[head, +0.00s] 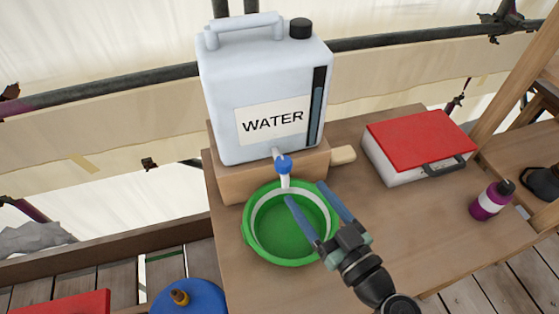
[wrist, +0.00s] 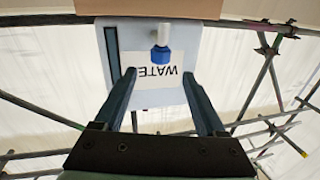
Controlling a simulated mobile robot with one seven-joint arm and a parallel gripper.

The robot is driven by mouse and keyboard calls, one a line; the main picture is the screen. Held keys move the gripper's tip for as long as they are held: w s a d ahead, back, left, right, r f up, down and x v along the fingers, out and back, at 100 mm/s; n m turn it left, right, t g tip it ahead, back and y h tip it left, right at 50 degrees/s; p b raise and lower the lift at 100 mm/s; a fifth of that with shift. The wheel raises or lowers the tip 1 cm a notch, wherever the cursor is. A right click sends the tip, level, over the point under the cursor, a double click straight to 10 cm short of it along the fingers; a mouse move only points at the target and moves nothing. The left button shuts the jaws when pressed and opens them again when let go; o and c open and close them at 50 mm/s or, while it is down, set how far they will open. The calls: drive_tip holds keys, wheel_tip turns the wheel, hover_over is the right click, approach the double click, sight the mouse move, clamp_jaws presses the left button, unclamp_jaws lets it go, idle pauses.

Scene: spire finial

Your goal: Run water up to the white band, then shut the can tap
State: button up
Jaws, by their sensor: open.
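A pale water can (head: 225,95) labelled WATER stands on a wooden block. Its blue tap (head: 284,164) is low on the front, with a white piece below it; I cannot tell whether water runs. The tap also shows in the wrist view (wrist: 160,56), between my fingers and beyond their tips. A green bowl (head: 250,235) sits under the tap, with a white band (head: 262,212) round its inner wall. Its inside looks green, and no water surface is clear. My gripper (head: 305,191) is open and empty, over the bowl's right part, in front of the tap.
A wooden block (head: 235,186) bears the can, and a wooden handle (head: 343,155) sticks out beside it. A red-lidded box (head: 420,138) and a purple bottle (head: 490,201) stand to the right on the table. A blue round lid (head: 190,298) is at lower left.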

sight(288, 170)
drive_tip(key=p+x, duration=0.2)
drive_tip(key=x, duration=0.8)
drive_tip(key=shift+a, duration=0.1)
clamp_jaws()
